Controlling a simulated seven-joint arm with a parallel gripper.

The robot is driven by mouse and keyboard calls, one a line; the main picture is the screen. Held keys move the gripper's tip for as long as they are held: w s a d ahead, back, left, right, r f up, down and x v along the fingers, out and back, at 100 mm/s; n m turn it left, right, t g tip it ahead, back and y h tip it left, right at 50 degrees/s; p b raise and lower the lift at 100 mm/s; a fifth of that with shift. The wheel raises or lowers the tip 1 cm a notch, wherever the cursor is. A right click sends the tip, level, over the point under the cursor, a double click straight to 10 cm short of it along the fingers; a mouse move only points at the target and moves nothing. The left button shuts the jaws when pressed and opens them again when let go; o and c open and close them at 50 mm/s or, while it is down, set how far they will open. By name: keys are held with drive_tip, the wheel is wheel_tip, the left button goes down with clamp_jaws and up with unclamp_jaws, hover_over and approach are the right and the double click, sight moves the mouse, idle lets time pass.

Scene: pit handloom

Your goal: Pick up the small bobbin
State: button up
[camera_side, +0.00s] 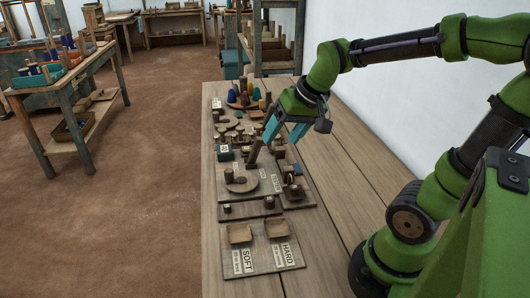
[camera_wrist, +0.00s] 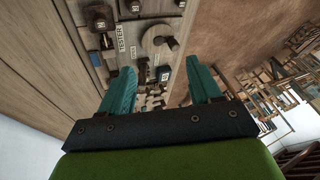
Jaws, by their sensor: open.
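My gripper (camera_side: 285,130) is open, with its teal fingers pointing down above the boards on the bench. It also shows in the wrist view (camera_wrist: 162,66), with nothing between the fingers. On a narrow board near the front stand two dark spool-like pieces: a smaller one (camera_side: 227,208) at the left and a larger one (camera_side: 269,202) at the right. The smaller may be the small bobbin, but I cannot tell for sure. My gripper is behind and above both, apart from them. A tilted dark cylinder (camera_side: 253,151) is just below left of the fingers.
A round wooden plate (camera_side: 252,184) with a peg lies behind the narrow board. Front boards bear SOFT (camera_side: 247,261) and HARD (camera_side: 288,253) labels and square trays. Coloured cones (camera_side: 233,97) stand at the back. The bench's right side (camera_side: 345,190) is bare.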

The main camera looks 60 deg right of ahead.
drive_tip(key=g+h, duration=0.2)
approach(277, 137)
drive_tip(key=s+a+r, duration=0.3)
drive_tip(key=r, duration=0.1)
drive_tip(key=w+d+r, duration=0.2)
drive_tip(key=shift+h, duration=0.4)
drive_tip(key=x, duration=1.1)
drive_tip(key=shift+a+f, duration=0.1)
drive_tip(key=shift+f, duration=0.35)
drive_tip(key=x, duration=0.5)
drive_tip(key=shift+s+f, duration=0.15)
drive_tip(key=shift+s, duration=0.05)
drive_tip(key=shift+a+t, duration=0.1)
drive_tip(key=shift+t, duration=0.2)
drive_tip(key=c, duration=1.1)
